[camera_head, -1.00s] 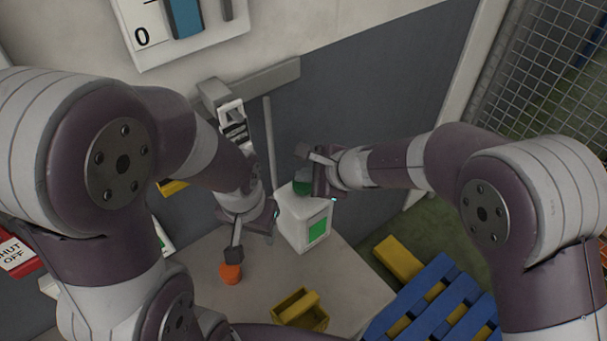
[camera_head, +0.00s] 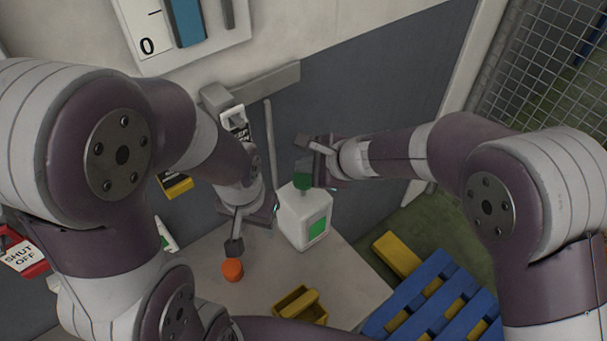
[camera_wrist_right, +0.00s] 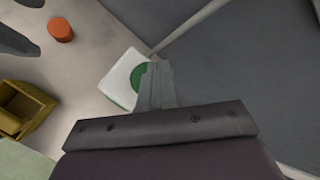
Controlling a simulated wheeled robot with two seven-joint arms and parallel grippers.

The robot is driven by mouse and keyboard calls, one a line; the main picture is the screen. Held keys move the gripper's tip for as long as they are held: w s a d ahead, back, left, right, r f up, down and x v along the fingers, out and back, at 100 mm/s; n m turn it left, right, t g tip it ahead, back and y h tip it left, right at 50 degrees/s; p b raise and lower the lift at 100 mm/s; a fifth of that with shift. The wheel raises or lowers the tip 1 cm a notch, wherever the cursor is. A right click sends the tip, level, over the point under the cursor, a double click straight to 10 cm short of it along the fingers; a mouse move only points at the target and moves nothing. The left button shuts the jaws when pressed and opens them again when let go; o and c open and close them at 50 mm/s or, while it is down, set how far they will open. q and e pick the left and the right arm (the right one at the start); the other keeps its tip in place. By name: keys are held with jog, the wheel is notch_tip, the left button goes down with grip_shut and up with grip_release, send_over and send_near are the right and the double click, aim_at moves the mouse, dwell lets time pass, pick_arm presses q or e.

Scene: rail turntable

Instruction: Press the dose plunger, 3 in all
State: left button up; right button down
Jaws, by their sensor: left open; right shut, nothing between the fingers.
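A white dose bottle (camera_head: 296,219) with a green label stands upright on the table. Its green plunger (camera_head: 303,178) is at the top, partly hidden by my right gripper in the head view. My right gripper (camera_head: 305,146) is shut and empty, close above the plunger; I cannot tell whether it touches. In the right wrist view, the shut fingers (camera_wrist_right: 157,88) cover part of the green plunger top (camera_wrist_right: 137,77) on the white bottle (camera_wrist_right: 122,80). My left gripper (camera_head: 234,246) is open, low over the table above an orange cap-like piece (camera_head: 232,270).
The orange piece also shows in the right wrist view (camera_wrist_right: 61,29). A yellow open box (camera_head: 300,306) stands on the table (camera_head: 260,297) in front of the bottle. A thin upright rod (camera_head: 270,140) is behind the bottle. A blue and yellow pallet (camera_head: 440,300) lies at the right.

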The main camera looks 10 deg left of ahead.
aim_at(307, 180)
notch_tip(307, 180, up, 5)
jog(key=p, duration=0.4)
pick_arm(q)
notch_tip(307, 180, up, 4)
pick_arm(e)
jog(key=shift+f, duration=0.1)
pick_arm(q)
grip_shut()
dwell(1.6)
